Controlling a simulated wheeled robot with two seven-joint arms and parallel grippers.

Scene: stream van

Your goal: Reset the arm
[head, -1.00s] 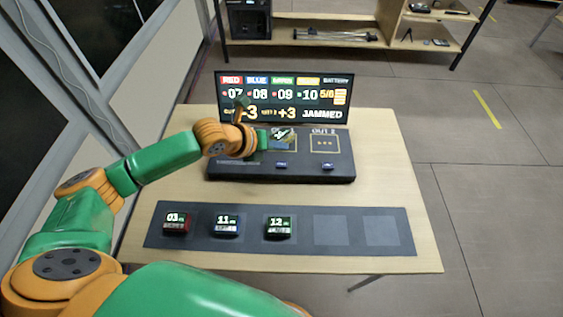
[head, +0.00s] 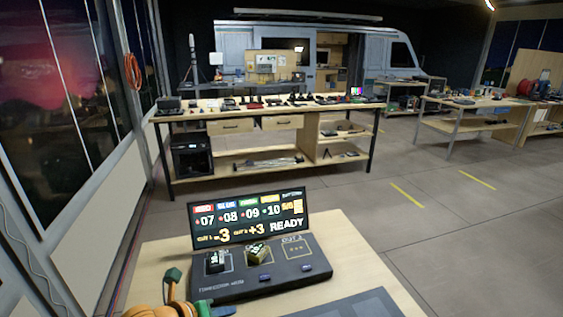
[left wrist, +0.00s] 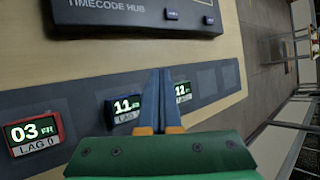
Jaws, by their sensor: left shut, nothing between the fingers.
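My left arm shows only partly at the lower left edge of the head view, its gripper (head: 172,280) low beside the hub. In the left wrist view the two blue-grey fingers (left wrist: 158,85) are together and empty, above the mat. The dark timecode hub (head: 285,275) stands on the table; its screen (head: 250,217) reads READY. Two small blocks, one dark (head: 215,262) and one yellowish (head: 257,253), sit on the hub's top. My right gripper is out of view.
A workbench (head: 270,110) and a van (head: 235,45) stand behind.

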